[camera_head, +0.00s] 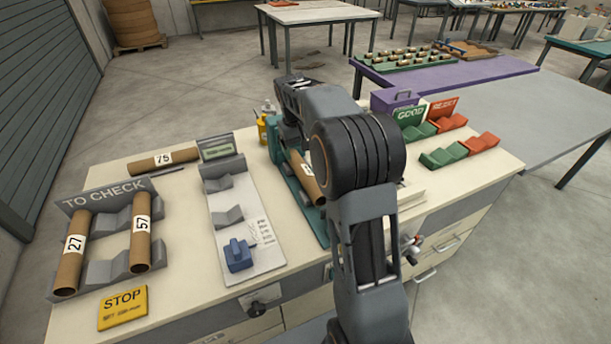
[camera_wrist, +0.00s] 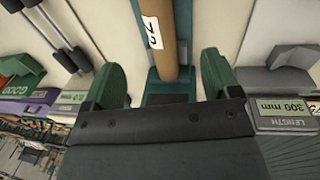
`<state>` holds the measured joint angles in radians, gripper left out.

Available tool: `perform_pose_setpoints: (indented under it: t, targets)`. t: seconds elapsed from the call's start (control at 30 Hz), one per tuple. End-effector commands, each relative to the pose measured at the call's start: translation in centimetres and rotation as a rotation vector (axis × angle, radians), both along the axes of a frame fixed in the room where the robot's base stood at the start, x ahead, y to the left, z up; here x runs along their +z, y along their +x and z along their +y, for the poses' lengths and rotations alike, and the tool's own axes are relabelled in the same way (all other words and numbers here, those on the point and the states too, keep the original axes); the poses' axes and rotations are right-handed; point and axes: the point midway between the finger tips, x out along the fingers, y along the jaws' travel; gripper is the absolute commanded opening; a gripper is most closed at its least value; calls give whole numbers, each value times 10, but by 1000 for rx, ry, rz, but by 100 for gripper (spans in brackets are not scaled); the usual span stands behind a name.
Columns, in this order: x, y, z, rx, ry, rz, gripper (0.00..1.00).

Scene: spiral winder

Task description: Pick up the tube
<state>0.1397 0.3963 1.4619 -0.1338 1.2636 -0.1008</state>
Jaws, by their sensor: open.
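A brown cardboard tube (camera_head: 314,188) with a white label lies along a green fixture (camera_head: 322,232) near the middle of the bench, partly hidden by my arm. In the wrist view the tube (camera_wrist: 172,55) runs down between the two green fingers of my gripper (camera_wrist: 160,75), which is open. The fingers stand apart on either side of the tube's end, with visible gaps. The label's number is only partly readable. Tubes 27 (camera_head: 70,262) and 57 (camera_head: 140,247) lie in the TO CHECK rack (camera_head: 106,190). Tube 75 (camera_head: 163,160) lies on the bench behind it.
A grey length gauge (camera_head: 222,205) with a blue block (camera_head: 238,256) stands left of the fixture. Green GOOD cradles (camera_head: 443,156) and red REJECT cradles (camera_head: 482,142) sit at the right. A yellow STOP sign (camera_head: 123,307) lies front left. The floor at left is clear.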

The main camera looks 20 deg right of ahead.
Motion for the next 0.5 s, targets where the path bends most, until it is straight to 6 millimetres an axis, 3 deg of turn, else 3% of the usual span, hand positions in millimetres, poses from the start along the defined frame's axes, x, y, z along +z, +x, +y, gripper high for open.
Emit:
perform_pose_setpoints:
  t: [0.3, 0.5]
  targets:
    - [-55, 3, -11, -5, -1, 9, 83]
    - [-78, 3, -14, -5, -2, 6, 83]
